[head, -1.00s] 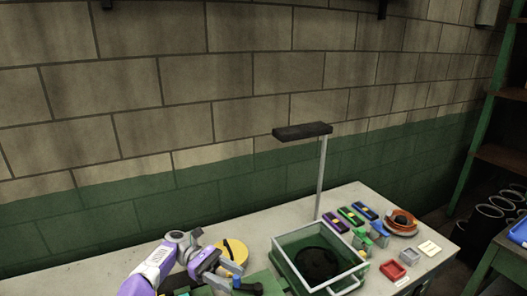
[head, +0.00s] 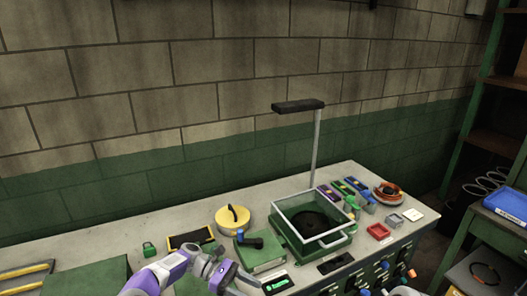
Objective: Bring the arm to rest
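My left arm (head: 172,268) comes in from the bottom left, purple and grey, over the front part of the workbench. Its gripper (head: 236,280) is low in the picture, just left of a small black pad with a green mark (head: 277,285). I cannot make out whether its fingers are apart, and I see nothing clearly held in it.
The grey workbench (head: 180,222) holds a green open-topped box (head: 287,232) with a clear rim, a yellow round lid (head: 222,222), a green block with a black-handled tool (head: 262,255), and a red tray (head: 378,231). A lamp post (head: 316,150) rises behind the box.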

